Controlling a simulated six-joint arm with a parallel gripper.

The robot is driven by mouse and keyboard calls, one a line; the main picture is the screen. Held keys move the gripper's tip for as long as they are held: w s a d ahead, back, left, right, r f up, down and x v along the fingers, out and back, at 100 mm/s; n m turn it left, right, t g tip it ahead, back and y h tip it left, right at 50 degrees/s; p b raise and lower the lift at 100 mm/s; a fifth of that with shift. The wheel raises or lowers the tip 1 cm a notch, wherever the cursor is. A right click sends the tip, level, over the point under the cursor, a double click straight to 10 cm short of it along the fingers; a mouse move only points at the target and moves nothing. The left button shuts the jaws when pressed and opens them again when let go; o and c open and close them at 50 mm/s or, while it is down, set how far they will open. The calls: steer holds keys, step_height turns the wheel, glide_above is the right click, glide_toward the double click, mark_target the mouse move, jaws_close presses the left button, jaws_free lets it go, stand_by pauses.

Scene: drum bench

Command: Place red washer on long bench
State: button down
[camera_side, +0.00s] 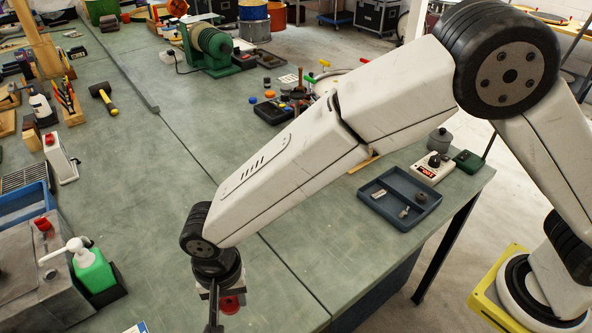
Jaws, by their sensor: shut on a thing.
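The red washer (229,305) shows at the bottom of the side view, beside the fingers of my gripper (216,322). My gripper points down over the near part of the long green bench (185,190) and is shut on the washer. The fingertips run close to the bottom edge of the frame. I cannot tell whether the washer touches the bench.
A green bottle with a white pump (94,270) and a grey box (40,292) stand to the left of my gripper. A blue tray (393,197) with small parts lies at the right. A hammer (104,97) lies farther back. The bench middle is clear.

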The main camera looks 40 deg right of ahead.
glide_above(201, 321)
step_height(201, 321, down, 7)
steer(key=shift+s+d+r, duration=0.1)
steer(key=shift+s+d, duration=0.05)
stand_by(0.3)
steer(key=shift+f, duration=0.25)
steer(key=shift+w+a+f, duration=0.1)
steer(key=shift+f, duration=0.7)
steer(key=shift+w+a+f, duration=0.1)
steer(key=shift+f, duration=0.65)
steer(key=shift+f, duration=0.15)
steer(key=shift+c, duration=1.2)
jaws_free()
step_height(201, 321, up, 12)
